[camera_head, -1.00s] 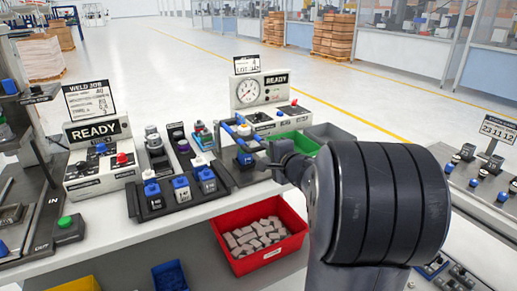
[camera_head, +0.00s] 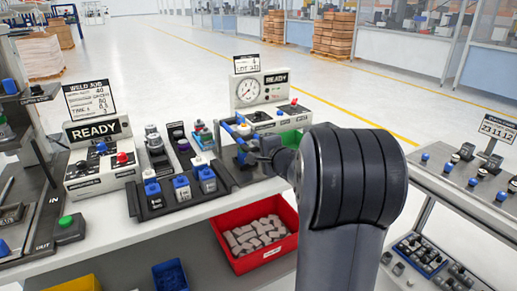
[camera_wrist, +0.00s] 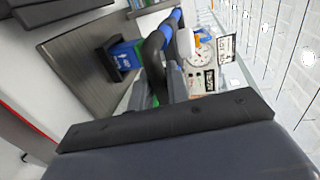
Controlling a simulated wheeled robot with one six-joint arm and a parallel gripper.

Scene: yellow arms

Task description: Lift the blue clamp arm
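The blue clamp arm (camera_head: 231,128) is on the test station at the centre of the head view, low over a small fixture. A blue block (camera_wrist: 126,54) sits in the fixture in the wrist view. My gripper (camera_head: 262,149) is at the near right end of the clamp arm, overlapping it in the head view. In the wrist view my gripper (camera_wrist: 160,88) has its fingers close around or beside a dark curved bar with blue parts. The contact is hidden, and I cannot tell whether the fingers are closed on it.
A gauge box reading READY (camera_head: 262,90) stands behind the clamp. A black rack (camera_head: 165,203) with several blue-topped parts is to the left. A red bin (camera_head: 226,222) of grey pieces is below the bench edge.

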